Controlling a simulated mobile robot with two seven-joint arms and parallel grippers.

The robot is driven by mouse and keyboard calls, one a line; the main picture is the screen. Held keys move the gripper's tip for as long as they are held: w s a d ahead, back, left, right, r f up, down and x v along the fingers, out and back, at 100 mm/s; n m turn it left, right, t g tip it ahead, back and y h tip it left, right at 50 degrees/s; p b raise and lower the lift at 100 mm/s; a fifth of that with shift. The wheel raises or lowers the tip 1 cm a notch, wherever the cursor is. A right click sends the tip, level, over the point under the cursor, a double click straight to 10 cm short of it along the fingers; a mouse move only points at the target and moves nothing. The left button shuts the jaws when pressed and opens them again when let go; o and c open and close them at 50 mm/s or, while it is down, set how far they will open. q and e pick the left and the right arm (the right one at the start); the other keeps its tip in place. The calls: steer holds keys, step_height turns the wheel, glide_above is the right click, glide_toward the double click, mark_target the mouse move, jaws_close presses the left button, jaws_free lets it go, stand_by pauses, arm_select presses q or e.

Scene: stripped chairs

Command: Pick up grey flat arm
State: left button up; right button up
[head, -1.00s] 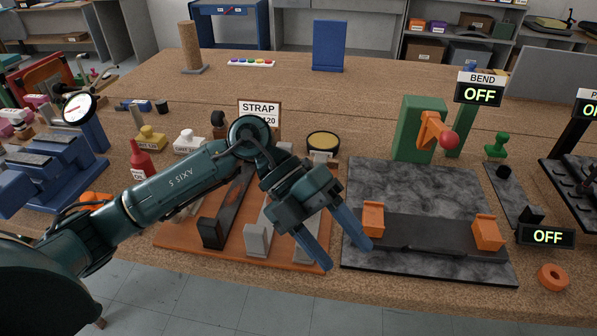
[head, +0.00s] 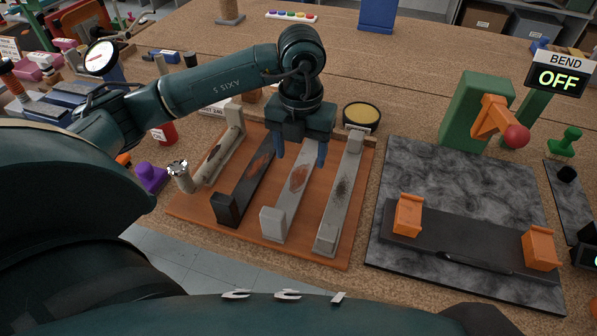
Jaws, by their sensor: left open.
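Several flat arms lie side by side on an orange-brown board. One is light grey with a rusty patch (head: 288,205); another, to its right, is grey with a dark speckled patch (head: 337,205). I cannot tell which grey one the task means. My left gripper (head: 301,158) is open and empty, pointing down over the far part of the rust-patched light grey arm, its fingers either side of it. My right gripper is not in view.
The orange-brown board (head: 190,208) sits near the table's front edge. To its right, a dark bar (head: 465,248) with orange blocks lies on a marbled slab (head: 425,180). A round yellow-topped pad (head: 362,115) stands behind the board. A purple object (head: 150,177) is at left.

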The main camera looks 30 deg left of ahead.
mark_target(300, 175)
arm_select(q)
step_height(300, 175, down, 5)
steer(key=shift+w+a+f+p, duration=0.1)
steer(key=shift+a+p, duration=0.05)
steer(key=shift+p, duration=0.25)
jaws_close()
stand_by(0.5)
